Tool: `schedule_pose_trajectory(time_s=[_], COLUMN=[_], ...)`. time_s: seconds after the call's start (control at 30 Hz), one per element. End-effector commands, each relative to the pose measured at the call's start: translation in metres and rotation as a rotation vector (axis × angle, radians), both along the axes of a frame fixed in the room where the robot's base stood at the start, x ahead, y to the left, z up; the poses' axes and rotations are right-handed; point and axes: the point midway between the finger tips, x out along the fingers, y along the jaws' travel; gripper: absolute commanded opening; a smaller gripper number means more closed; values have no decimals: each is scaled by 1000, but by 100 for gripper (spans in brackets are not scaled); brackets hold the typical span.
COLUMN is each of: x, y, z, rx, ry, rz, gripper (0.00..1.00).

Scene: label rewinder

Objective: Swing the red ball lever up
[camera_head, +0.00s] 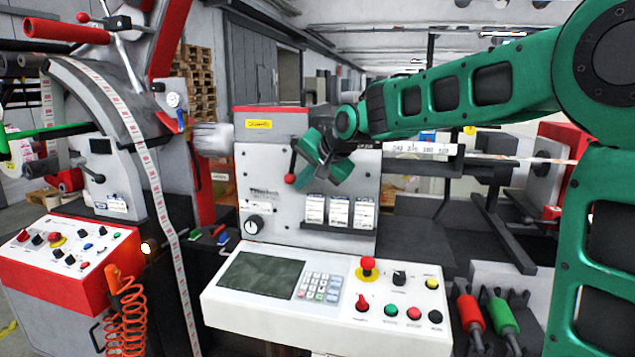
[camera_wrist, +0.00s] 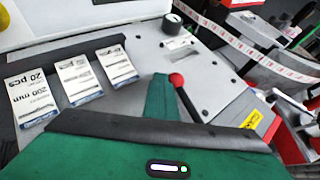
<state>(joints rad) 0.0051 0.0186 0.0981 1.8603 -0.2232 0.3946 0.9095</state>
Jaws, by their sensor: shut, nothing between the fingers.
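The red ball (camera_head: 290,178) is on the end of a short dark lever on the front of the grey machine panel (camera_head: 262,175). In the head view the lever hangs down, with the ball below its upper end. The wrist view, turned over, shows the red ball (camera_wrist: 177,79) and the dark rod leading to the panel. My green gripper (camera_head: 312,168) is shut and empty, just right of the lever in the head view. In the wrist view its green fingertip (camera_wrist: 160,84) is close beside the ball; I cannot tell whether they touch.
Label cards (camera_head: 338,211) hang right of a black knob (camera_head: 253,224) on the panel. Below is a white console (camera_head: 330,310) with a screen, keypad and red button. A printed label strip (camera_head: 165,215) runs down at left. Red and green rollers (camera_head: 470,312) stand lower right.

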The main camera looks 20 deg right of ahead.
Motion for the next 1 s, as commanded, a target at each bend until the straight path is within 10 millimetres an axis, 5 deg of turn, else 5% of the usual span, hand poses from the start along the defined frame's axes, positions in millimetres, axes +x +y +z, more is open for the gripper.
schedule_pose_trajectory(time_s=[0.17,1.0], x=[5,36], y=[20,57], z=[-2,15], rx=[122,116], ry=[-66,-67], rz=[11,-6], gripper=[0,0])
